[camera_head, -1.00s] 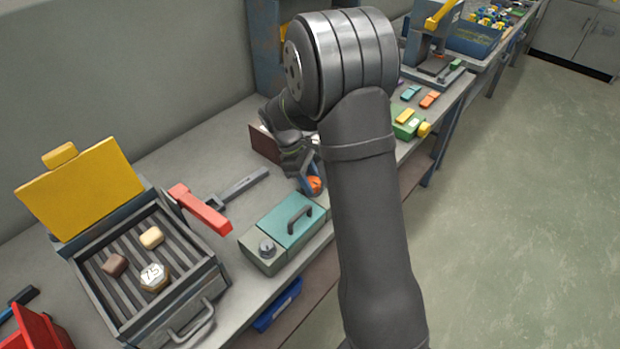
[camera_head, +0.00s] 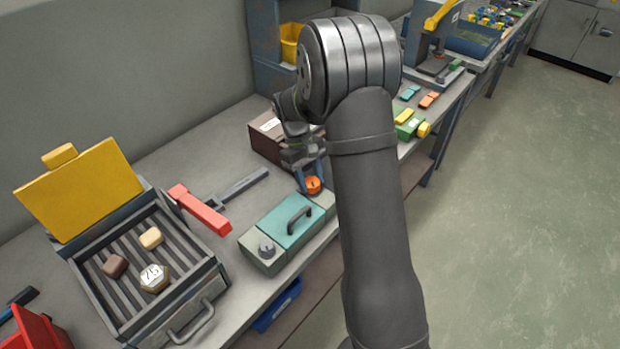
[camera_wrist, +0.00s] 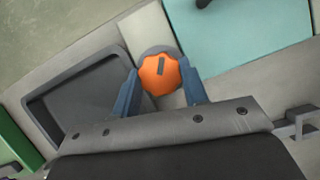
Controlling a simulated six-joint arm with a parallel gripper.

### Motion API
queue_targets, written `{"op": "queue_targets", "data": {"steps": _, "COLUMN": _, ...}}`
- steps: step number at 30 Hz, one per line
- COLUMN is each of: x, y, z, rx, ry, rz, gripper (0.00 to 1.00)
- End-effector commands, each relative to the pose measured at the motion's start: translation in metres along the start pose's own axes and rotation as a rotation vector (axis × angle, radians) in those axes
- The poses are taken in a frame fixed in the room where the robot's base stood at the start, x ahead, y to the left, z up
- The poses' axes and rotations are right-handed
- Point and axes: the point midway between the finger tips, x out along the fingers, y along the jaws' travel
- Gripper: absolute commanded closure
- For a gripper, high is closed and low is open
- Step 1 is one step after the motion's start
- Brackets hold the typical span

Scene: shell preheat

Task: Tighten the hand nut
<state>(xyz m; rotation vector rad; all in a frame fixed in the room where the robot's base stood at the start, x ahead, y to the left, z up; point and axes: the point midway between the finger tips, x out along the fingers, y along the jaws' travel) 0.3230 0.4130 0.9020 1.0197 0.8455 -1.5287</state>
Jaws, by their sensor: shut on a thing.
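The hand nut is an orange knob (camera_head: 313,185) at the far end of the teal-lidded box (camera_head: 290,226). In the wrist view the orange knob (camera_wrist: 160,73) has a lobed rim and a dark slot mark on top, and sits over a grey round base. My gripper (camera_head: 311,178) points down at it, with its two blue fingers on either side of the knob. In the wrist view my gripper (camera_wrist: 163,88) is shut on the knob. My arm covers part of the box's far end in the head view.
A grey knob (camera_head: 267,248) sits on the box's near end. A brown box (camera_head: 266,136) is close behind my gripper. Bench space between clamp and teal lid is clear.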

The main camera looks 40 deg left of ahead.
Motion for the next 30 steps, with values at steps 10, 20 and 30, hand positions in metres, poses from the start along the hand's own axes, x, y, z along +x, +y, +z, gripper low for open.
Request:
{"op": "queue_targets", "data": {"steps": 10, "x": -0.0011, "y": 0.0028, "z": -0.0004, "rx": 0.304, "ry": 0.004, "rz": -0.126, "gripper": 0.83}}
{"op": "queue_targets", "data": {"steps": 20, "x": -0.0009, "y": 0.0048, "z": 0.0007, "rx": 0.589, "ry": 0.005, "rz": -0.244, "gripper": 0.83}}
{"op": "queue_targets", "data": {"steps": 30, "x": -0.0009, "y": 0.0057, "z": 0.0015, "rx": 0.815, "ry": 0.006, "rz": -0.339, "gripper": 0.83}}
